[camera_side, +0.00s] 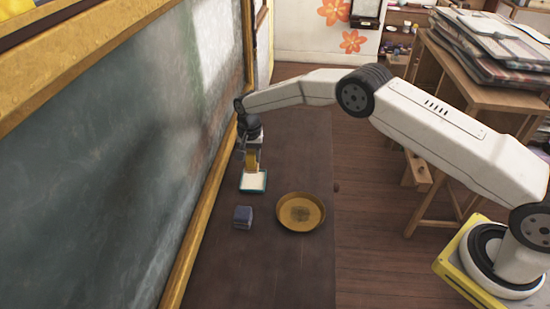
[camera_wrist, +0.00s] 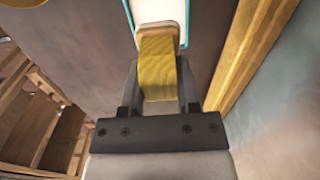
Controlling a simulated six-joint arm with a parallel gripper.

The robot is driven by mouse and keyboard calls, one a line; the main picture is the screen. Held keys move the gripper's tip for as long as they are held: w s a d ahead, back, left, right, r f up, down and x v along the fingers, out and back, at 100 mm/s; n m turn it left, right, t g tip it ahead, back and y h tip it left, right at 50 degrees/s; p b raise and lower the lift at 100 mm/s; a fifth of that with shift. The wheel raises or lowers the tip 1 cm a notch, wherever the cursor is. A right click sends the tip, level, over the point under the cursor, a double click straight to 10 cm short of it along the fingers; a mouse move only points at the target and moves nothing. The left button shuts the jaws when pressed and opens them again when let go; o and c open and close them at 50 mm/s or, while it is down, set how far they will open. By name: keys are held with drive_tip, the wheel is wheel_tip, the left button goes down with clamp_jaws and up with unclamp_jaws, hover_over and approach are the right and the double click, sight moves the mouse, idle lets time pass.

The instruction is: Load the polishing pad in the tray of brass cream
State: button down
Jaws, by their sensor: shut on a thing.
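My gripper (camera_side: 253,153) points down at the far part of the dark bench. It is shut on the polishing pad (camera_side: 252,162), a yellow block with a tan end; the pad sits between both fingers in the wrist view (camera_wrist: 160,65). The tray of brass cream (camera_side: 253,189) is a small rectangle with a teal rim and white contents. It lies under the pad's lower end, and part of it shows at the top of the wrist view (camera_wrist: 128,14). I cannot tell whether the pad touches the cream.
A round brass dish (camera_side: 281,219) with a dull middle stands nearer and to the right. A small blue-grey block (camera_side: 242,217) lies left of it. A gold-framed board (camera_side: 205,190) rises along the bench's left side. The near bench (camera_side: 260,275) is clear.

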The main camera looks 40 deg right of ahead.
sight(252, 169)
drive_tip(key=shift+f, duration=2.2)
drive_tip(key=c, duration=0.9)
unclamp_jaws()
clamp_jaws()
drive_tip(key=shift+f, duration=0.15)
drive_tip(key=shift+f, duration=0.35)
